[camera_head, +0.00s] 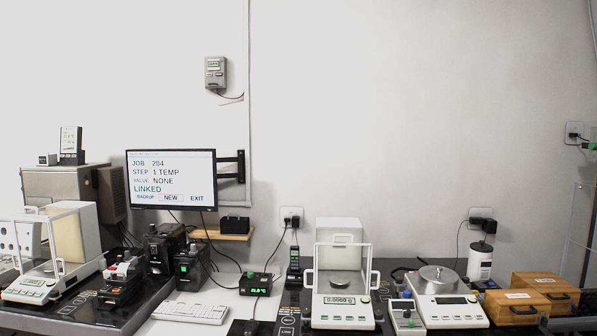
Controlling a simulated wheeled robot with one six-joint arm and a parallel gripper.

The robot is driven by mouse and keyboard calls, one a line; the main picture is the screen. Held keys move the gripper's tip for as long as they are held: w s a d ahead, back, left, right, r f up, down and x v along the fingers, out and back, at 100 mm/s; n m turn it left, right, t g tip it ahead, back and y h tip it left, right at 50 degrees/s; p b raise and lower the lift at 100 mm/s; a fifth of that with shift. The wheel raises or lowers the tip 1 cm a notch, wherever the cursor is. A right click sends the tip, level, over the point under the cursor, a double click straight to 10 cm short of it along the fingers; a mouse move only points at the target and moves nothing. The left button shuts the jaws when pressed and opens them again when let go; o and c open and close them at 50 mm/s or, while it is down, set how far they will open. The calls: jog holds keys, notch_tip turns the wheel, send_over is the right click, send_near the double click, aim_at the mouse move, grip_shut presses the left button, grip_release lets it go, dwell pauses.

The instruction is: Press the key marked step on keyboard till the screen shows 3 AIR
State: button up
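The screen (171,179) hangs on a wall arm at the left. It reads JOB 204, STEP 1 TEMP, VALUE NONE and LINKED, with BACKUP, NEW and EXIT along the bottom; NEW has a red outline. The white keyboard (190,312) lies on the light bench top below the screen, near the bottom edge of the view. Its key markings are too small to read, so I cannot tell which key is marked step. My gripper is not in view.
An enclosed balance (341,312) stands right of the keyboard, and another (40,283) at far left. Dark devices (190,268) stand behind the keyboard. A small black box (255,284) sits to its right. An open-pan balance (447,309) and wooden boxes (545,283) are at right.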

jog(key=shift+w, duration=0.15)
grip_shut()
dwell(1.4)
